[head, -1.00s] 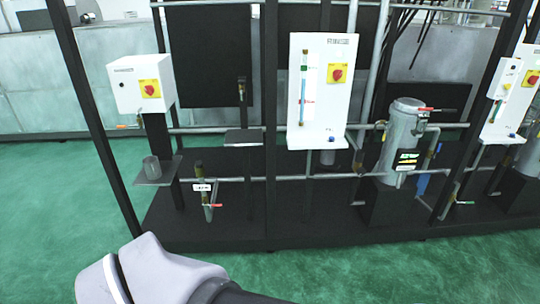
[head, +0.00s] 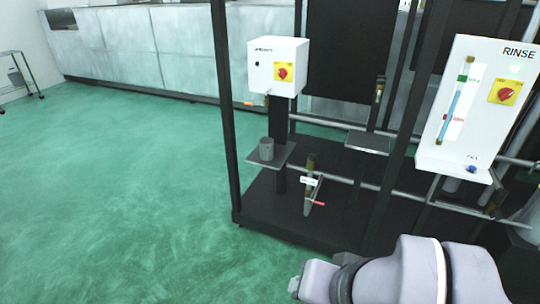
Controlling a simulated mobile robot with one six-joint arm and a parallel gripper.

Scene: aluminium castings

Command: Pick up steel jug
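A small grey metal cylinder, which looks like the steel jug (head: 266,149), stands upright on a small grey shelf (head: 285,161). The shelf is fixed to a dark post below a white control box, left of the middle in the head view. The jug's handle or spout cannot be made out at this size. Pale links of my own arm show along the bottom right edge, well nearer than the shelf and apart from the jug. My gripper's fingers are not in view.
A dark frame (head: 227,120) stands left of the shelf on a black base. The white box (head: 277,66) with a red knob is above the jug. A white RINSE panel (head: 470,105) is right. Green floor (head: 130,190) is clear at left.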

